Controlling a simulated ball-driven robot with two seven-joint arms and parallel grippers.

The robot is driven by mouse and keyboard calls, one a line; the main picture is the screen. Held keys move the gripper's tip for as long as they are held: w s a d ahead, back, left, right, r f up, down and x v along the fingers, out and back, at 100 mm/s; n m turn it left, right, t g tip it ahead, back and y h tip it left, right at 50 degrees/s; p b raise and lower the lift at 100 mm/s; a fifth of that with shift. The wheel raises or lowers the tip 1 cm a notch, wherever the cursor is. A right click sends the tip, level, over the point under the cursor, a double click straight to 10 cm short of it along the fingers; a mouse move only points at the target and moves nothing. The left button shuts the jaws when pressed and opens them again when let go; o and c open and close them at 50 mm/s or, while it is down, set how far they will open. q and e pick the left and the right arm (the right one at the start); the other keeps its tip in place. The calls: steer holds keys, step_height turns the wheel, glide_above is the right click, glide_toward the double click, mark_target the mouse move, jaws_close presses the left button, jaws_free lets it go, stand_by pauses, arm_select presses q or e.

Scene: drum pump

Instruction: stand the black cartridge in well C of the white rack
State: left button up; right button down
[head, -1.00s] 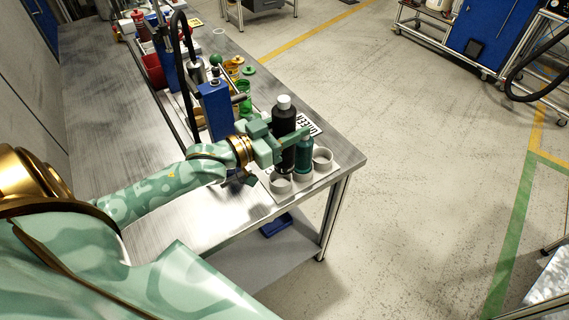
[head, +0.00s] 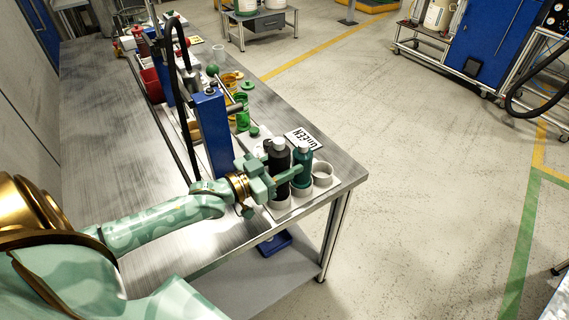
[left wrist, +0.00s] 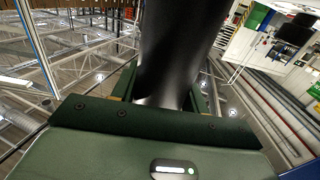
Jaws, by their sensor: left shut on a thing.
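The black cartridge (head: 279,160) with its white cap stands upright at the near-left well of the white rack (head: 297,210). Its lower end meets that well's rim in the picture; how deep it sits I cannot tell. My left gripper (head: 282,178) is shut around the cartridge's body from the left. In the left wrist view the dark cartridge (left wrist: 175,50) rises between the fingers. A teal cartridge (head: 302,170) stands in the rack just right of it. The right well (head: 322,174) is empty. No well letters are legible. My right gripper is not in view.
A blue pump post (head: 213,130) stands close behind my left wrist. A sign reading "QUEEN" or similar (head: 303,139) lies behind the rack. Green and yellow containers (head: 242,115) stand further back. The table's right edge is close to the rack.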

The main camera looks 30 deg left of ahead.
arm_select(q)
steer(key=o, duration=1.2)
steer(key=shift+f, duration=0.1)
steer(key=shift+c, duration=0.2)
steer(key=shift+s, duration=0.2)
steer(key=p+v, duration=0.2)
steer(key=v, duration=0.9)
steer(key=shift+s+a, duration=0.15)
steer(key=shift+s, duration=0.2)
